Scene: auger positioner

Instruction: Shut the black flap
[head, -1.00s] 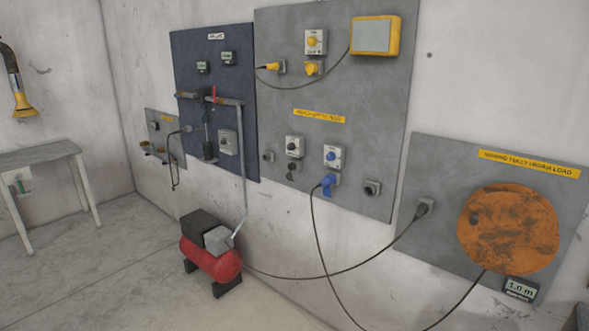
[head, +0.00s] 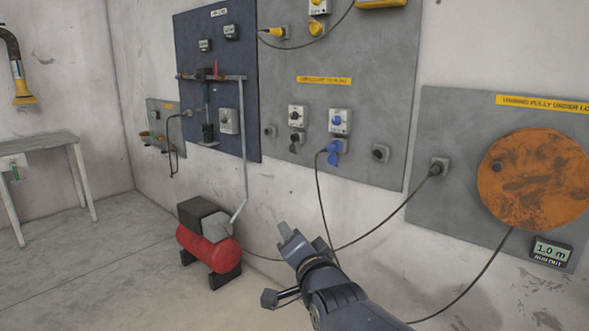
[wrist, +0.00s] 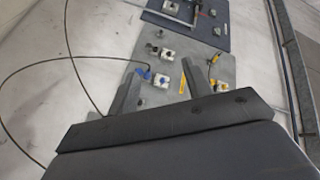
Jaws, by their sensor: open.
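A small black flap (head: 296,140) sits on a socket below a white switch box with a black knob (head: 298,117) on the large grey wall panel (head: 370,70). It is too small to tell how far the flap stands open. My gripper (head: 291,240) is low in front of the wall, below that panel and apart from it. In the wrist view my gripper (wrist: 160,88) has its two fingers spread with nothing between them, and the panel lies beyond the fingertips. The switch boxes show small there, and the flap is not clear.
A blue plug (head: 334,152) with a hanging cable sits right of the flap. Cables run to a panel with an orange disc (head: 534,180). A red compressor (head: 208,248) stands on the floor at left. A table (head: 40,142) stands farther left. Floor between is clear.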

